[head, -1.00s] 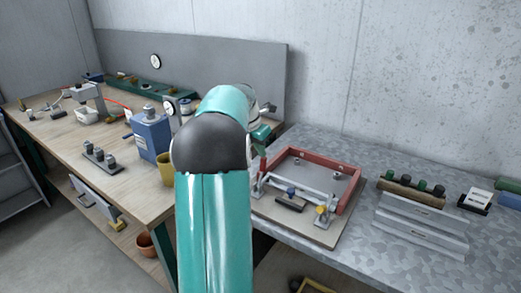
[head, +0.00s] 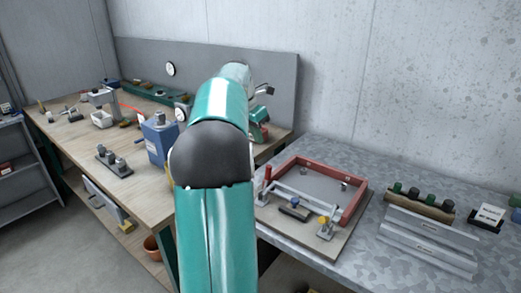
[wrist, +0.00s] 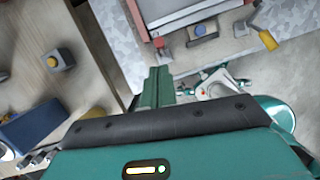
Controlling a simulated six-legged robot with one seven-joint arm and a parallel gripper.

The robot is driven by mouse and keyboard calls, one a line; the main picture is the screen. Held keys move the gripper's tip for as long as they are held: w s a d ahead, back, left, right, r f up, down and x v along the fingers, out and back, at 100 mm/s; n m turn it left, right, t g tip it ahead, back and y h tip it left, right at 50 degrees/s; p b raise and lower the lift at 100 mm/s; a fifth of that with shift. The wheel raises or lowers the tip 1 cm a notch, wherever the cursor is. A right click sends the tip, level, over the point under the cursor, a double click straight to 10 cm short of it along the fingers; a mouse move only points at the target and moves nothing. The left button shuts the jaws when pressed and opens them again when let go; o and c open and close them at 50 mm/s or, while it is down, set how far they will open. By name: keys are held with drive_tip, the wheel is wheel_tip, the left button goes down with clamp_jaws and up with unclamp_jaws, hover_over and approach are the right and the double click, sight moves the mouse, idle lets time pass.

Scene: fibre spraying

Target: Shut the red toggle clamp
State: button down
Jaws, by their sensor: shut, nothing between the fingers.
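The red toggle clamp shows as a red handle (head: 267,173) standing up at the left front corner of a red-framed fixture (head: 352,203) in the head view. In the wrist view the red handle (wrist: 159,42) is just beyond my fingertips and looks apart from them. A blue-handled clamp (head: 294,202) and a yellow-handled clamp (head: 323,220) are on the fixture's front side. They also show in the wrist view, blue (wrist: 200,30) and yellow (wrist: 267,38). My gripper (wrist: 158,75) is shut and empty. My arm hides part of the bench in the head view.
The fixture stands on a grey metal table (head: 375,255). Metal angle bars (head: 425,230) and a rack of dark-topped bottles (head: 420,203) are to its right. A gap separates bench and table.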

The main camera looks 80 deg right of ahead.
drive_tip(key=v, duration=0.3)
drive_tip(key=shift+w+d+r, duration=0.1)
drive_tip(key=shift+d, duration=0.15)
idle(0.4)
